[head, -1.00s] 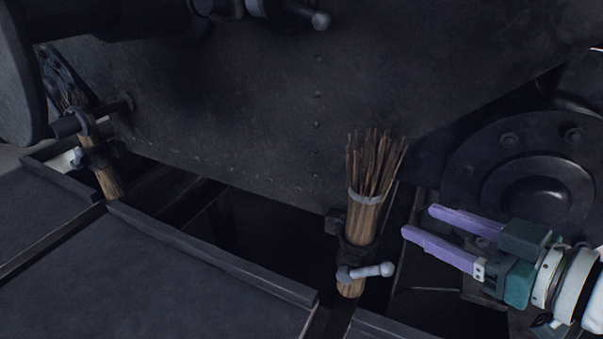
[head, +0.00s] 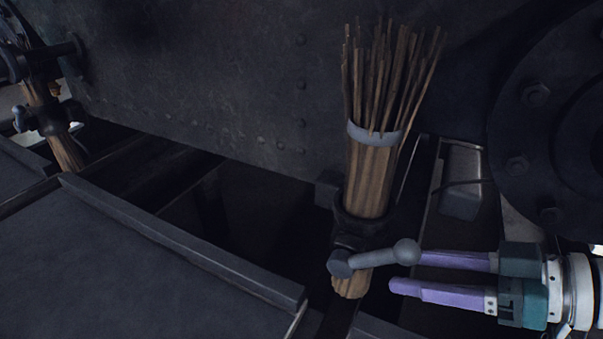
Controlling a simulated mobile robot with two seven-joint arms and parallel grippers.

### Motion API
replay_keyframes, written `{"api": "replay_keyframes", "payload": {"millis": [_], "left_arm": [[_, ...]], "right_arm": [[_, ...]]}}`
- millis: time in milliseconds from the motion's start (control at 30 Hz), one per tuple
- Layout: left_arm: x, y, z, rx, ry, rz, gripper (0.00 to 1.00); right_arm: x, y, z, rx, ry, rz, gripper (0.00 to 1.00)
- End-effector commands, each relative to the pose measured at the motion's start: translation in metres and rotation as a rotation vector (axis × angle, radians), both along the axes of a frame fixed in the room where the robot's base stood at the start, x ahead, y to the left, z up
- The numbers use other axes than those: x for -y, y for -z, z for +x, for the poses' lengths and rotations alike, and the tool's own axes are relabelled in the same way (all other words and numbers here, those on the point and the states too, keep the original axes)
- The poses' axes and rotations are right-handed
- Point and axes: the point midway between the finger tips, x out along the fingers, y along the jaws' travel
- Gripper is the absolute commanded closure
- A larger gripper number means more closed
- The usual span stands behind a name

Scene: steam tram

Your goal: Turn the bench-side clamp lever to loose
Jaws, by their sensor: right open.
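A grey clamp lever (head: 375,259) with a ball end sits on the dark clamp (head: 362,229) around a bundle of brown twigs (head: 368,180) in the head view. The lever points right and slightly up from its round pivot. My right gripper (head: 407,272) comes in from the right, with two purple fingers open. Its upper fingertip is close by the lever's ball, and its lower fingertip is below the lever. I cannot tell whether either touches. A second clamp (head: 45,117) holds another bundle at the far left. My left gripper is not in view.
A dark riveted wall (head: 230,90) stands behind the bundles. A large bolted round plate (head: 560,120) is at the right. Flat dark panels with a raised edge (head: 190,245) fill the lower left. A dark gap lies between panels and wall.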

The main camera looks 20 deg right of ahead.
Motion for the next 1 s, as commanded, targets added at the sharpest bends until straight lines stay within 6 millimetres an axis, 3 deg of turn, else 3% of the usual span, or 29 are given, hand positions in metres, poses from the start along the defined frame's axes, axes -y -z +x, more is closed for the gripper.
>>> {"api": "replay_keyframes", "payload": {"millis": [33, 200, 667, 1000], "left_arm": [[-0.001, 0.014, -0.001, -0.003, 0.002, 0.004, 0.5], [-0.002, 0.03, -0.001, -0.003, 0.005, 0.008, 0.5], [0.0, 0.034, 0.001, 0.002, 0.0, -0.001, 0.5], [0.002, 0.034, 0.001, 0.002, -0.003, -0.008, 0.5]], "right_arm": [[-0.007, 0.009, 0.009, 0.007, -0.004, 0.002, 0.44], [-0.022, 0.018, 0.029, 0.005, -0.004, 0.002, 0.44], [-0.031, 0.02, 0.04, 0.002, -0.002, 0.001, 0.45], [-0.03, 0.02, 0.04, 0.002, -0.001, 0.001, 0.83]]}}
